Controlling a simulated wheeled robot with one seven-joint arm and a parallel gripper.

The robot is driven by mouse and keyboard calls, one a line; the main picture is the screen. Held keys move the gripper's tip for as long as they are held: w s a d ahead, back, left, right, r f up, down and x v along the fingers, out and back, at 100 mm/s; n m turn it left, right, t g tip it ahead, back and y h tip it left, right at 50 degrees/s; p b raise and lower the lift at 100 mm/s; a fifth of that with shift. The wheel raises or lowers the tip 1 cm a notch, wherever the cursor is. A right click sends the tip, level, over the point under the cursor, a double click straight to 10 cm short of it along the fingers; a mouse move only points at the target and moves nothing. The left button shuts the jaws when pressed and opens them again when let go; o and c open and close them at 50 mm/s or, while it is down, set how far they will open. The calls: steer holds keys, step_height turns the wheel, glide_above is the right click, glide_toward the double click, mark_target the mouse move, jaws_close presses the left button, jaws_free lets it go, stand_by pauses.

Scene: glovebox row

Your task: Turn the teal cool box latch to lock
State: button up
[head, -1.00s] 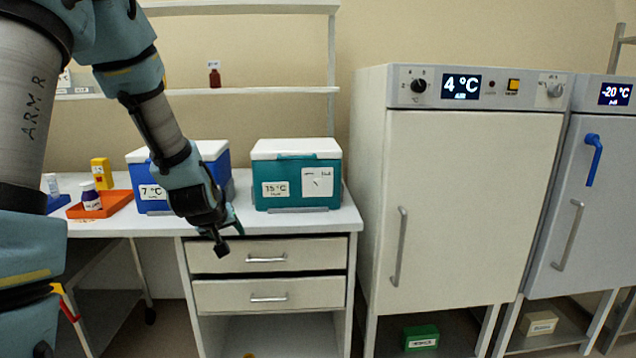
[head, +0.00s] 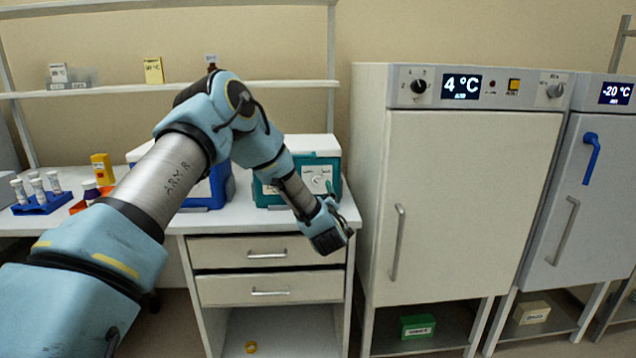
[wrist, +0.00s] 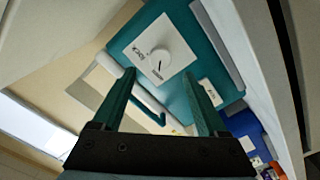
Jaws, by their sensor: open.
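The teal cool box (head: 297,158) with a white lid stands on the bench, partly hidden by my arm. The white latch plate (head: 317,178) is on its front. In the wrist view the teal box (wrist: 205,68) shows tilted, with the plate and its round white latch knob (wrist: 160,61). The knob carries a dark pointer line, and small lettering on the plate is hard to read. My gripper (head: 343,238) is in front of the bench, below and right of the plate. In the wrist view my gripper (wrist: 159,76) is open, its fingers apart and empty, pointing towards the latch without visible contact.
A blue cool box (head: 212,190) stands left of the teal one. The 4 °C cabinet (head: 465,200) rises close to the right of my gripper. Two drawers (head: 270,252) are under the bench. Tube racks and shelves are at the left.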

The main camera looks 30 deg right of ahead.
mark_target(318, 183)
steer(key=p+x, duration=0.2)
steer(key=x, duration=0.4)
steer(key=shift+w+d, duration=0.15)
steer(key=shift+w, duration=0.25)
steer(key=shift+c, duration=0.3)
jaws_close()
